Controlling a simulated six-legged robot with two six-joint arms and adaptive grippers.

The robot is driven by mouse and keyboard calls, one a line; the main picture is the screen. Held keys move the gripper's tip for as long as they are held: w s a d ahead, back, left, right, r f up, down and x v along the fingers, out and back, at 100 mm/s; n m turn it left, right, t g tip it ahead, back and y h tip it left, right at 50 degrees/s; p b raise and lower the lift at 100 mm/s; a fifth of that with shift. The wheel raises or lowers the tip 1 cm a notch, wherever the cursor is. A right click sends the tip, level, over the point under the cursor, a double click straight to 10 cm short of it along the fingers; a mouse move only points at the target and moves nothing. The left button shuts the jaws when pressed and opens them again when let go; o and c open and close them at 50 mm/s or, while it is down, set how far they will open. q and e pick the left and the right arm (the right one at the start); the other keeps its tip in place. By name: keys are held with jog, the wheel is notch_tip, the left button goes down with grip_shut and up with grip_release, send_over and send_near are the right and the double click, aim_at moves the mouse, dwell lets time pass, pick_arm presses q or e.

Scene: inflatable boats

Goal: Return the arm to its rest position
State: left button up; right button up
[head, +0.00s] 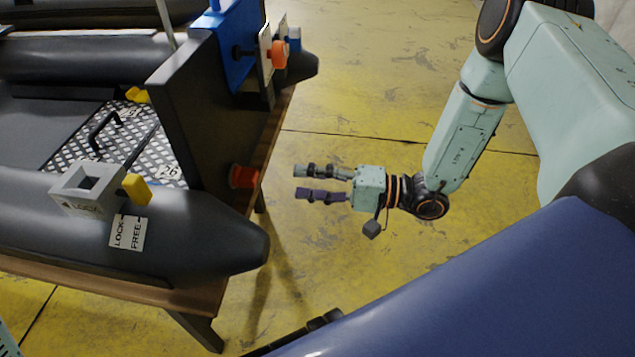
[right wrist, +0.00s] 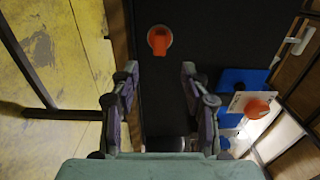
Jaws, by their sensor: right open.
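My right arm (head: 467,130) comes in from the upper right in the head view. Its gripper (head: 300,183) is open and empty, with its two fingers apart and pointing left toward the boat's dark transom (head: 205,110). A gap shows between the fingertips and the red-orange plug (head: 243,176) low on the transom. In the right wrist view the open fingers (right wrist: 160,75) frame the dark transom, and the red-orange plug (right wrist: 159,40) shows beyond them. My left gripper is not in view.
The grey inflatable boat (head: 170,240) rests on a wooden stand (head: 155,292) at left. A blue bracket (head: 238,50) with an orange knob (head: 278,54) is on the transom. A grey block with a yellow lever (head: 136,188) sits on the near tube. Yellow floor (head: 370,75) is clear around my right arm.

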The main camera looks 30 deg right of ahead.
jog(key=shift+v, duration=0.8)
jog(key=s+f+m+g+h, duration=0.2)
jog(key=s+f+g+h, duration=0.5)
jog(key=s+f+g, duration=0.95)
jog(key=s+d+n+t+h+p, duration=0.35)
jog(key=s+d+h, duration=0.25)
jog(key=s+h, duration=0.25)
jog(key=s+a+r+n+t+p, duration=0.1)
jog(key=a+r+n+t+p, duration=0.2)
jog(key=r+n, duration=0.2)
jog(key=shift+a+r, duration=0.4)
jog(key=shift+r, duration=0.15)
